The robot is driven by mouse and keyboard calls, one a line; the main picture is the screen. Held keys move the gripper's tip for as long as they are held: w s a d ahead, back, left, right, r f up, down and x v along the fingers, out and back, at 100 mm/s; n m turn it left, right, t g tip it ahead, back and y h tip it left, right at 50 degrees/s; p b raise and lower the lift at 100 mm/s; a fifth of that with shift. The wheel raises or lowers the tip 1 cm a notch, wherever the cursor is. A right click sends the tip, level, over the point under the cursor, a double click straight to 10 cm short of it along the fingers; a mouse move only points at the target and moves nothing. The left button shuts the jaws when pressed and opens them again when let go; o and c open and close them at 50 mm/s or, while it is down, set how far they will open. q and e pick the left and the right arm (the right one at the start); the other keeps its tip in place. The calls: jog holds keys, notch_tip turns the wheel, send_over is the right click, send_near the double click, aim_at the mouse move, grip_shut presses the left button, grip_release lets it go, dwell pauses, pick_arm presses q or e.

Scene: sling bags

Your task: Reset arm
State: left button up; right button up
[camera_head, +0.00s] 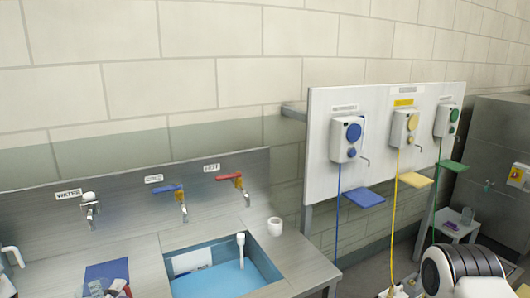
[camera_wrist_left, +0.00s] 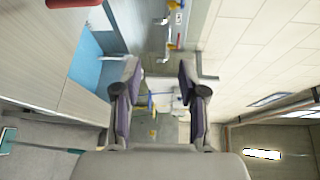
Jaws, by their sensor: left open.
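My left gripper (camera_wrist_left: 160,84) shows in the left wrist view with its two dark-padded fingers spread apart. Nothing is between the fingers; the wall fittings seen through the gap are farther off. The fingers touch nothing that I can see. I cannot make out either gripper in the head view, and my right gripper is not seen. No sling bag is clearly visible.
A steel counter (camera_head: 140,259) holds a blue sink (camera_head: 220,281) and a white cup (camera_head: 275,226). Taps (camera_head: 184,204) line its backsplash. A white wall board (camera_head: 375,120) carries dispensers with blue, yellow and green shelves. A grey cabinet (camera_head: 500,130) stands right.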

pick_arm(q)
jog(key=s+d+f+g+h+b, duration=0.1)
jog(key=s+d+f+g+b, duration=0.2)
jog(key=f, duration=0.6)
jog(key=s+d+f+n+g+h, duration=0.1)
jog(key=s+d+f+g, duration=0.2)
jog(key=s+d+f, duration=0.35)
jog(key=s+d+f+g+h+b, duration=0.1)
jog(key=s+d+f+g+b, duration=0.2)
jog(key=f, duration=0.8)
jog(key=s+f+n+g, duration=0.2)
jog(key=s+n+g, duration=0.2)
jog(key=s+n, duration=0.2)
jog(key=s+f+n+g+y+p, duration=0.1)
jog(key=s+f+n+g, duration=0.2)
jog(key=s+n, duration=0.4)
jog(key=n+g, duration=0.1)
jog(key=n, duration=0.3)
jog(key=shift+s+a+y, duration=0.25)
jog(key=shift+y, duration=0.05)
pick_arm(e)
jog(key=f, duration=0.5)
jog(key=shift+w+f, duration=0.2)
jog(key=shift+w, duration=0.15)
pick_arm(q)
jog(key=shift+s, duration=0.1)
